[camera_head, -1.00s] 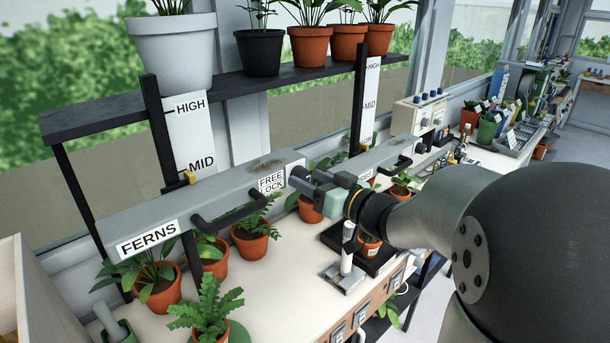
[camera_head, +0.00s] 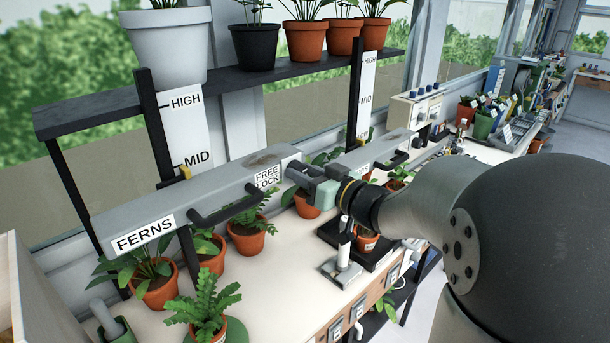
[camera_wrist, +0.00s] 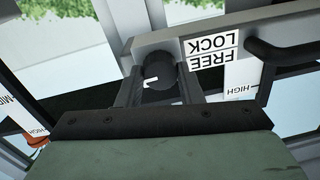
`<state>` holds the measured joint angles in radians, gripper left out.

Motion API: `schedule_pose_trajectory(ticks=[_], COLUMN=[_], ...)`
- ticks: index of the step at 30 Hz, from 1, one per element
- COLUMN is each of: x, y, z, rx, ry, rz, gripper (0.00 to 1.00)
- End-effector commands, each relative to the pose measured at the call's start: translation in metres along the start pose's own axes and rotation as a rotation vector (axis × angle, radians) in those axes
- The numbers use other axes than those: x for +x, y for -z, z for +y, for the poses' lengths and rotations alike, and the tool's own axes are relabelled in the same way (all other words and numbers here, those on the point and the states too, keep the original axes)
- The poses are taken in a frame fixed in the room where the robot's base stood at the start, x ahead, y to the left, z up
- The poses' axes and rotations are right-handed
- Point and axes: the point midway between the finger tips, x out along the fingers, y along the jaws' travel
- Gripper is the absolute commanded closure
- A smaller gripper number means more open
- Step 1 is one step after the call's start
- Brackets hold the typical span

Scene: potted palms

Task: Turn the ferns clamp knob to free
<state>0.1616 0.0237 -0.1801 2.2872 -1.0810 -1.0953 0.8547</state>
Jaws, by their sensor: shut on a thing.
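The ferns lamp bar (camera_head: 210,194) is a long grey beam with a FERNS label and a black handle. Its yellow pointer (camera_head: 185,172) is beside the MID mark. A FREE/LOCK label (camera_head: 267,176) is at its right end, and also shows upside down in the wrist view (camera_wrist: 212,53). The dark round clamp knob (camera_wrist: 159,67) sticks out beside this label. It has a small white mark, pointing to the lower left in the wrist view. My gripper (camera_head: 300,173) is shut on the knob, one finger on each side. In the head view it mostly hides the knob.
A second grey bar (camera_head: 372,153) lies behind my gripper to the right. Potted ferns (camera_head: 208,301) stand on the bench below. A shelf (camera_head: 90,113) with large pots is above. A small stand (camera_head: 342,272) is under my wrist.

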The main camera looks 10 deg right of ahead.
Motion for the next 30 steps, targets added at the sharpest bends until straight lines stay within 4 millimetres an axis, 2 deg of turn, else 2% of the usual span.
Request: schedule_pose_trajectory(ticks=[8, 30], x=[-0.0001, 0.0000], y=[-0.0033, -0.0033], z=[0.0002, -0.0017], rx=[-0.191, -0.893], ry=[-0.001, -0.008], rz=[-0.008, -0.044], gripper=[0.90, 0.90])
